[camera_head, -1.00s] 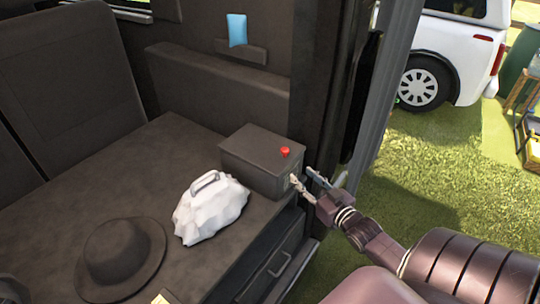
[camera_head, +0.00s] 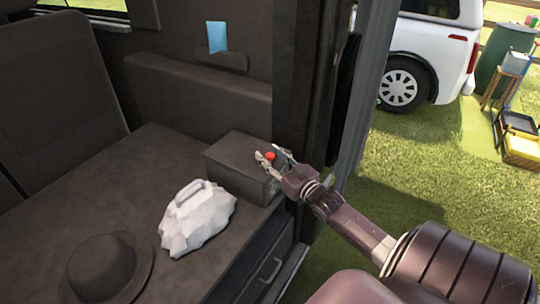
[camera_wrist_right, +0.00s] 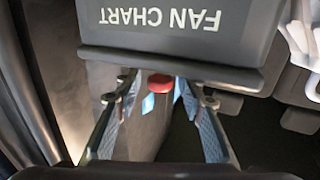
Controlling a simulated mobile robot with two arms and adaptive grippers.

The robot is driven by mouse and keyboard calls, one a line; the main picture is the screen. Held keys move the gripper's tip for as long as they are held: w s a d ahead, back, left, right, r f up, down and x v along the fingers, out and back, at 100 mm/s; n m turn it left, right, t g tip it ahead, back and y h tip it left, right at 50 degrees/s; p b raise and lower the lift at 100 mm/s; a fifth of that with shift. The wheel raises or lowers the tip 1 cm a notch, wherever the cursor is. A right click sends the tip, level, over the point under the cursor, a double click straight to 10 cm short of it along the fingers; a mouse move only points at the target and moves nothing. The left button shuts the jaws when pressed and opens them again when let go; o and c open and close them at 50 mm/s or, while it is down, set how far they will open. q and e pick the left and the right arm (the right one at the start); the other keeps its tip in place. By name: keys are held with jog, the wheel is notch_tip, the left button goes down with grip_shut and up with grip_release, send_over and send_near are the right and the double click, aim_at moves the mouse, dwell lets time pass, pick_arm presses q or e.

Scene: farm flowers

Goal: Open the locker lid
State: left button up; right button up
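The locker is a dark box (camera_head: 233,160) on the dark bench, and its lid looks closed. A small red knob (camera_head: 269,156) is on its top; it also shows in the right wrist view (camera_wrist_right: 160,83). My right gripper (camera_head: 270,157) is at the box's right top edge, its fingers on either side of the knob. In the right wrist view its fingers (camera_wrist_right: 155,92) are apart, with the knob between them; contact is not clear. A dark panel (camera_wrist_right: 180,40) there bears upside-down "FAN CHART" lettering. My left gripper is not in view.
A white bag (camera_head: 198,222) with a handle stands left of the box, and a dark hat (camera_head: 108,268) lies nearer. A dark door post (camera_head: 305,80) rises close behind the box. A drawer (camera_head: 265,272) is under the bench. Grass is outside at right.

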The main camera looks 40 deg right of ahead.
grip_shut()
dwell(0.3)
